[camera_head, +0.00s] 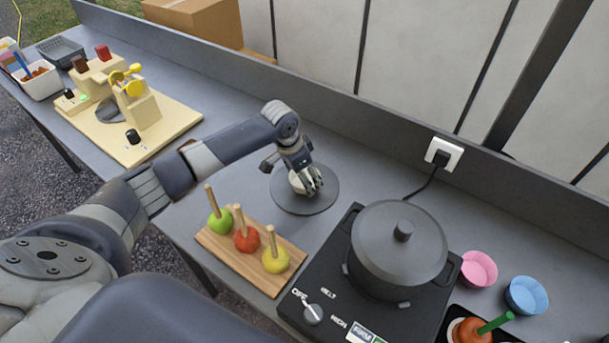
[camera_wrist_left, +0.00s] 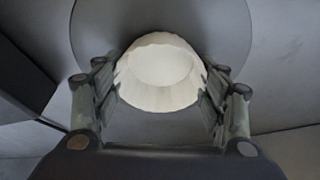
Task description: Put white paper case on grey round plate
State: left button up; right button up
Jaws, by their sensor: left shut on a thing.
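The white paper case (camera_wrist_left: 158,75) is a fluted cup between the two fingers of my left gripper (camera_wrist_left: 160,100), which is shut on it. In the head view the case (camera_head: 297,182) is mostly hidden by my left gripper (camera_head: 308,187). The grey round plate (camera_head: 290,205) lies flat on the counter under the gripper, and its rim also shows in the left wrist view (camera_wrist_left: 100,25). The case is over the plate. I cannot tell whether it touches the plate. My right gripper is in neither view.
A board with three apples on sticks (camera_head: 245,250) stands in front of the plate. A hob with a lidded dark pot (camera_head: 400,250) is to the right. Pink (camera_head: 478,268) and blue (camera_head: 525,295) paper cases stand beyond it. A wooden machine (camera_head: 135,110) is at the left.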

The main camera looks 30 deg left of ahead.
pick_arm(q)
jog(key=shift+f, duration=0.1)
jog(key=o, duration=0.8)
jog(key=b+v, duration=0.1)
jog(key=v, duration=1.1)
jog(key=shift+d, duration=0.1)
